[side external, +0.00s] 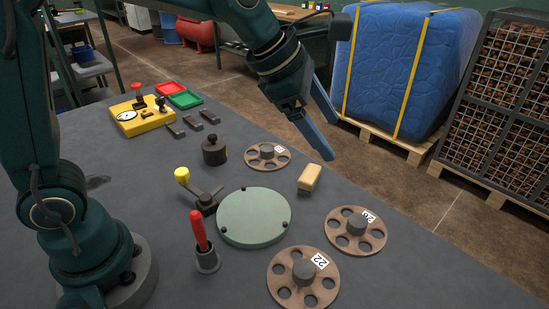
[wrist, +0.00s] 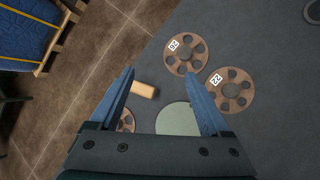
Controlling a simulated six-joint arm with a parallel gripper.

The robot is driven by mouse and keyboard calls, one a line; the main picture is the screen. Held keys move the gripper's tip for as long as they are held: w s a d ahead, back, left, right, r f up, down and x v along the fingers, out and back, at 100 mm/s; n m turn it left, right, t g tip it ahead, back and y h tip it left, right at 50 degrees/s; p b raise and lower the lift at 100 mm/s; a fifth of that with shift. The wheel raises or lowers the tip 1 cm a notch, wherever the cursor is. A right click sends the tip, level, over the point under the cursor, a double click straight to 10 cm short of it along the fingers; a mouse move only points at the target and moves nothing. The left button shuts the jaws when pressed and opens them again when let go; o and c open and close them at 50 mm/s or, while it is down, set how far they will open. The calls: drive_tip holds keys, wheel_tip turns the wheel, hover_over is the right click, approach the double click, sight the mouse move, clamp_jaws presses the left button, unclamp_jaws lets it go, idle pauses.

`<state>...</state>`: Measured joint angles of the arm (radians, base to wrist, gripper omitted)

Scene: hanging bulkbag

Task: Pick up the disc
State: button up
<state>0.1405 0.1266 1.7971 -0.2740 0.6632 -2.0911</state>
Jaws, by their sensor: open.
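Three brown discs with round holes and a grey hub lie flat on the dark table. One (side external: 303,277) is at the front with a white label reading 22. A smaller-looking one (side external: 267,155) is at the back. My gripper (side external: 318,150) is open and empty, above the table near the back disc and a tan block. In the wrist view, my fingers (wrist: 158,76) are spread; two discs (wrist: 186,53) and (wrist: 230,90) show beyond them, the third (wrist: 127,118) partly hidden by the left finger.
A pale green round plate (side external: 254,217) sits mid-table, with the tan block (side external: 309,178) behind it. A red-handled tool (side external: 202,240), a yellow-knobbed lever (side external: 196,190) and a dark weight (side external: 214,150) stand left of it. A yellow box (side external: 143,116) is farther back.

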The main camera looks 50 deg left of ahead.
drive_tip(key=w+d+f+n+g, duration=0.2)
drive_tip(key=w+d+f+n, duration=0.15)
drive_tip(key=f, duration=0.45)
drive_tip(key=g, duration=0.1)
hover_over(358, 220)
drive_tip(key=s+a, duration=0.2)
drive_tip(key=shift+m, duration=0.35)
wheel_tip(358, 220, down, 5)
drive_tip(key=shift+w+d+f, duration=0.15)
drive_tip(key=shift+x, duration=2.25)
drive_tip(key=shift+d, duration=0.1)
drive_tip(key=shift+c, duration=0.3)
clamp_jaws()
